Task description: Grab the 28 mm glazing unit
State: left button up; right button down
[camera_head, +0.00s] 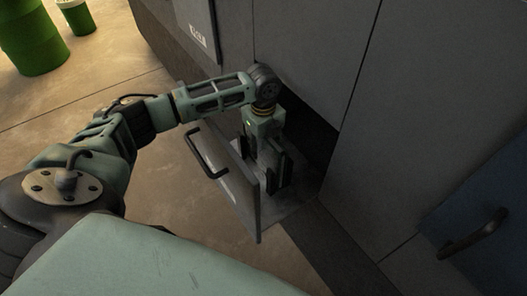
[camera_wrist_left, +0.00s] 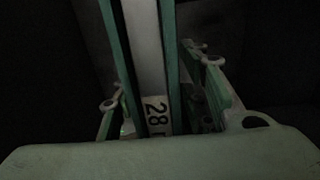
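The 28 mm glazing unit shows in the left wrist view as a long pale strip (camera_wrist_left: 146,50) between two green edges. A white label reading "28" is at its near end, with the rest of the label cut off. My left gripper (camera_head: 277,180) points down inside the open compartment in the head view. Its fingers stand apart on either side of the unit in the left wrist view (camera_wrist_left: 165,95), with dark gaps beside the strip. Contact with the unit is not visible. The unit cannot be made out in the head view. My right gripper is not in view.
An open door (camera_head: 228,180) with a dark handle stands just left of my left gripper. Grey cabinet panels (camera_head: 400,110) rise close on the right, with a blue handled panel (camera_head: 480,225) at far right. Green barrels (camera_head: 32,38) stand at upper left.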

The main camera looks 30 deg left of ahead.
pick_arm(q)
grip_shut()
dwell(0.4)
jog(key=shift+w+r, duration=0.15)
jog(key=shift+r, duration=0.1)
